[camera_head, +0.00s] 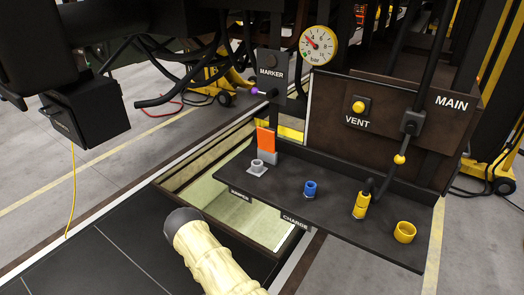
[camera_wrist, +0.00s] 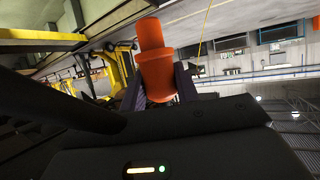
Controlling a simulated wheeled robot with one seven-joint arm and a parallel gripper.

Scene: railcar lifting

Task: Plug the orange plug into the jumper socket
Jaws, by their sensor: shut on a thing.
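The orange plug (camera_wrist: 157,62) is in the wrist view, with a wide body and a narrower end pointing up in the picture. The dark fingers of my gripper (camera_wrist: 160,85) stand on either side of its body and are shut on it. In the head view neither the gripper nor the plug can be made out. A black box (camera_head: 88,112) hangs at the left, with a small unreadable label on its face and a thin yellow cord below. I cannot tell for sure whether this is the jumper socket.
A dark shelf (camera_head: 345,227) carries a grey fitting (camera_head: 258,168), an orange tab (camera_head: 265,140), a blue fitting (camera_head: 310,189) and yellow fittings (camera_head: 405,232). A gauge (camera_head: 318,45) and the VENT panel (camera_head: 390,125) stand behind. Black cables hang near the box.

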